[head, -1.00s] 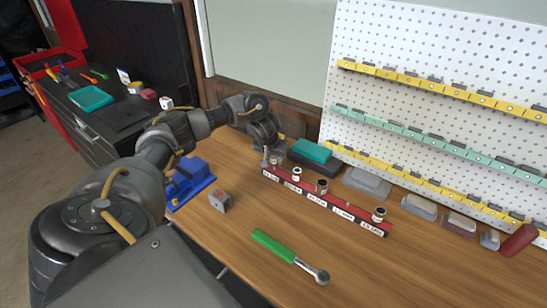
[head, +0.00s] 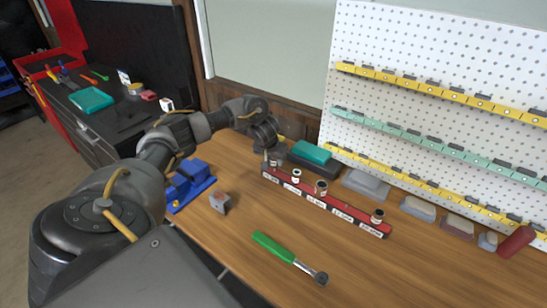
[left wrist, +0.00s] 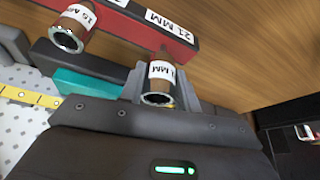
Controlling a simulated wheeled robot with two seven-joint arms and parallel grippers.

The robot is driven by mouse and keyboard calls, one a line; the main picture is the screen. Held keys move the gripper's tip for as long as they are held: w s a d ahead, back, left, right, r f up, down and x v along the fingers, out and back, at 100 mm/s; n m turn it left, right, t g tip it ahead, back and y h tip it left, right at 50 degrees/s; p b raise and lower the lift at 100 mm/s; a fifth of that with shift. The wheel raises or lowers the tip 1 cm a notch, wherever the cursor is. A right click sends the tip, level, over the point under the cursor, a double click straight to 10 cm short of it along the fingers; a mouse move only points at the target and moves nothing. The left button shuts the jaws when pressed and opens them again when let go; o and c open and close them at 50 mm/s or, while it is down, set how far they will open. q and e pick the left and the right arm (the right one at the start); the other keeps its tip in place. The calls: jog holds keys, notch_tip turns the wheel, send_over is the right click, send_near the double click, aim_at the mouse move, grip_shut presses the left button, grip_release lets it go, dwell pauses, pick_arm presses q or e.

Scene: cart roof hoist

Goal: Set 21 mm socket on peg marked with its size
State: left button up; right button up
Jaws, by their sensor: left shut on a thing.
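My left gripper (head: 271,152) is shut on a dark socket with a white label (left wrist: 160,84), whose open end faces the wrist camera. The label reads "1 MM", its first digit cut off. The socket is at the end of the red peg rail (left wrist: 118,35) beside the label "21 MM" (left wrist: 171,27). I cannot tell whether it is around the peg or above it. In the head view the red rail (head: 330,202) carries other sockets, including a white-banded one (head: 296,176), a brownish one (head: 321,187) and one near the right end (head: 377,215). My right gripper is not in view.
A green-handled ratchet (head: 290,257) lies in front of the rail. A grey block (head: 220,203) and a blue vise-like tool (head: 190,185) stand at the left. A teal case (head: 311,152) and grey trays lie behind, below the pegboard (head: 420,110).

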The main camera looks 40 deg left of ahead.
pick_arm(q)
jog(key=shift+f, duration=1.45)
jog(key=o, duration=1.1)
jog(key=v, duration=1.1)
jog(key=shift+p, duration=0.4)
jog(key=shift+f, duration=0.2)
